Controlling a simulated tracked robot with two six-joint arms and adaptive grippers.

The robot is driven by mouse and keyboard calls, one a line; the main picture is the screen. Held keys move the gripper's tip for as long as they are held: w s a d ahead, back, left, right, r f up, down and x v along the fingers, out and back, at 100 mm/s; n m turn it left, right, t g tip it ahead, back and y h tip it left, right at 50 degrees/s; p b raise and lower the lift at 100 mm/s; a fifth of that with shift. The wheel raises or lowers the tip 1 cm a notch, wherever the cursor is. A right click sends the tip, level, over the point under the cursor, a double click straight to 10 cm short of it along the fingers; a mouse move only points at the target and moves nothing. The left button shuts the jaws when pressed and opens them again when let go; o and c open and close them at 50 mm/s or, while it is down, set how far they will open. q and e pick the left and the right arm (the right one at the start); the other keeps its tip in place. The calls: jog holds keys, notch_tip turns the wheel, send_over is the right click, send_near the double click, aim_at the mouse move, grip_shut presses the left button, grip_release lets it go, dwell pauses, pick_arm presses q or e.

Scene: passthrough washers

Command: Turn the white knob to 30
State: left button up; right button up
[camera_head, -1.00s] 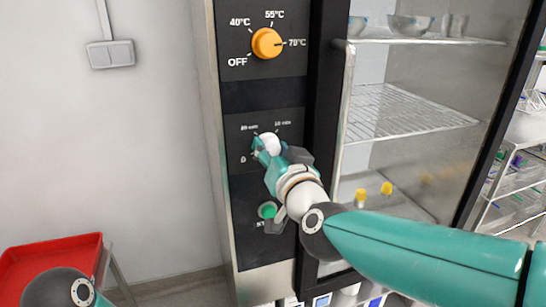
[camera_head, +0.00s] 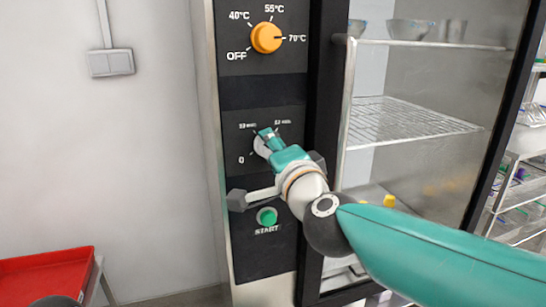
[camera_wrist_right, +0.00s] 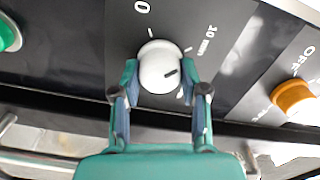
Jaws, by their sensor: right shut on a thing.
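The white knob (camera_head: 262,146) is on the black panel, mostly covered by my right gripper (camera_head: 266,140) in the head view. In the right wrist view the white knob (camera_wrist_right: 158,64) sits between the two fingers of the right gripper (camera_wrist_right: 160,82), one finger at each side, shut on it. A dark mark on its face points between two printed ticks, beyond the "10 min" tick as counted from 0. In the head view "0" is left of the knob and two minute labels are above it, too small to read surely. My left gripper is out of view.
The orange temperature knob (camera_head: 266,38) is above, pointing at 70°C. A green START button (camera_head: 267,216) is below, close under my right wrist. A glass door with wire shelves (camera_head: 400,118) is to the right. A red tray (camera_head: 45,272) stands lower left.

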jog(key=m+b, duration=0.3)
jog(key=m, duration=0.6)
jog(key=m+b, duration=0.3)
jog(key=m, duration=0.7)
jog(key=f+m+b, duration=0.1)
jog(key=m+b, duration=0.3)
jog(key=m, duration=0.5)
jog(key=shift+a+m, duration=0.25)
jog(key=shift+m, duration=0.15)
jog(key=shift+r, duration=0.2)
dwell(0.5)
jog(key=o, duration=1.1)
